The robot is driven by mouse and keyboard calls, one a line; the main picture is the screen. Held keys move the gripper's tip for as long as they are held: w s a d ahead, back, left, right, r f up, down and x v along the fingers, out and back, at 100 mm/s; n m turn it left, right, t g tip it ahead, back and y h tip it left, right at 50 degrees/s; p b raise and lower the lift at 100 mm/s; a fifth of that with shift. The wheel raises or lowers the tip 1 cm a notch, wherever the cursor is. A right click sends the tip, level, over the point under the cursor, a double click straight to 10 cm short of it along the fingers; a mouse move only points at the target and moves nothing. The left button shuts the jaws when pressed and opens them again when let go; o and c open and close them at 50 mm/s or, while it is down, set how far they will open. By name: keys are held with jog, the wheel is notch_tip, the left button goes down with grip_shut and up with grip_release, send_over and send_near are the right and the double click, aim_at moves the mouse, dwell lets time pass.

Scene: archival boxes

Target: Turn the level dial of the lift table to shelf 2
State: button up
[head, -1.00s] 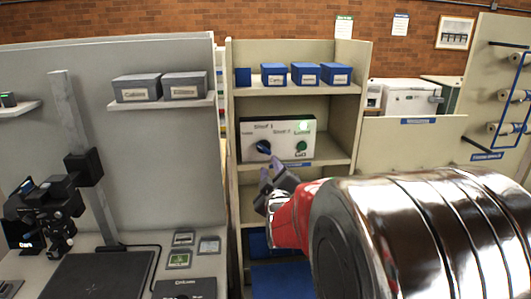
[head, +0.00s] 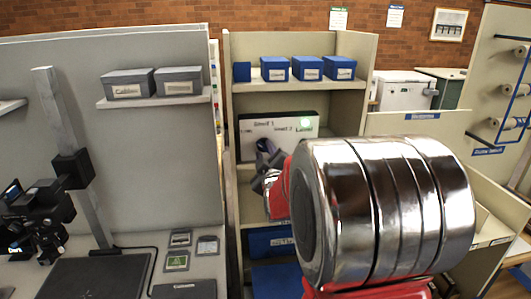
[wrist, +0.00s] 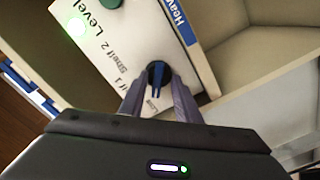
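The white control panel of the lift table (head: 295,126) stands on a shelf of the beige rack, with printed level labels and a lit green lamp. In the wrist view the panel (wrist: 135,38) shows tilted. Its dark round dial (wrist: 158,70) with a blue bar lies near the "Shelf 1" and "Low" labels. My gripper (wrist: 158,88) has its two purple fingers apart, one on each side of the dial; contact cannot be made out. In the head view my gripper (head: 264,150) is in front of the panel and hides most of the dial.
A green button (wrist: 111,3) is on the panel beyond the dial. Blue boxes (head: 308,67) stand on the shelf above, grey boxes (head: 130,84) on a shelf to the left. The rack's side walls flank the panel closely.

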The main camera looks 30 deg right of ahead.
jog(key=shift+s, duration=0.1)
jog(key=shift+c, duration=0.2)
jog(key=shift+d, duration=0.1)
grip_shut()
jog(key=shift+m, duration=0.4)
jog(key=m, duration=0.3)
jog(key=shift+f, duration=0.1)
jog(key=m, duration=0.4)
jog(key=shift+m, duration=0.4)
jog(key=m, duration=0.5)
jog(key=shift+m, duration=0.3)
jog(key=m, duration=0.5)
jog(key=shift+f+m, duration=0.1)
jog(key=shift+m, duration=0.3)
